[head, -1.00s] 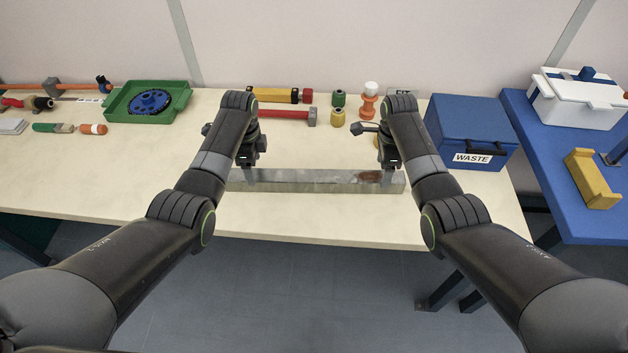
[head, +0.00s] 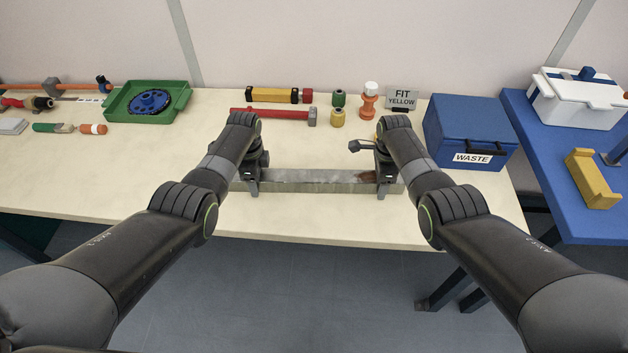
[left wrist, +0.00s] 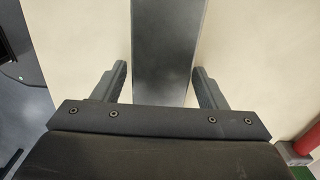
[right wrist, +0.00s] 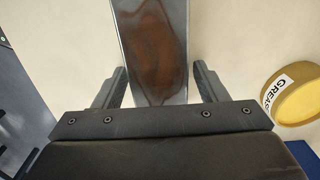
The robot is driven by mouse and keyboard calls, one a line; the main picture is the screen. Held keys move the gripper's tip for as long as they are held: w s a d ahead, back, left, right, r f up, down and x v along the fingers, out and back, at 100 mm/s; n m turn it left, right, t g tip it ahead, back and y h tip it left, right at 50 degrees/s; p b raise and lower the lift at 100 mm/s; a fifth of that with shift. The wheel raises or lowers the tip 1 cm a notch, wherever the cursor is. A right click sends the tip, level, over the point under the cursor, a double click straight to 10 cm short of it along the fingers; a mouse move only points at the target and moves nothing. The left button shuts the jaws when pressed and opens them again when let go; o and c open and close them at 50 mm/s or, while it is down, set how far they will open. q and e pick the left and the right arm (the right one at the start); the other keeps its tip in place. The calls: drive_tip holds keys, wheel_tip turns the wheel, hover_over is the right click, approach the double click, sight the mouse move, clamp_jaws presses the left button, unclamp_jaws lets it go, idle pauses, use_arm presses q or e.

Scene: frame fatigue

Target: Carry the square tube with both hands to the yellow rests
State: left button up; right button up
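The grey square tube (head: 320,181) lies along the front of the cream table, left to right, with a rusty brown patch near its right end. My left gripper (head: 252,188) is down at the tube's left part; in the left wrist view its open fingers (left wrist: 160,72) stand either side of the tube (left wrist: 165,40). My right gripper (head: 383,188) is at the tube's right part; in the right wrist view its open fingers (right wrist: 160,72) straddle the rusty stretch (right wrist: 152,45). Small gaps show beside the tube. One yellow rest (head: 592,180) is on the blue table at right.
A blue waste box (head: 470,130) stands right of the tube. A green tray (head: 147,101) is back left. A white box (head: 578,98) sits on the blue table (head: 535,135).

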use_arm(q)
clamp_jaws()
use_arm(e)
clamp_jaws()
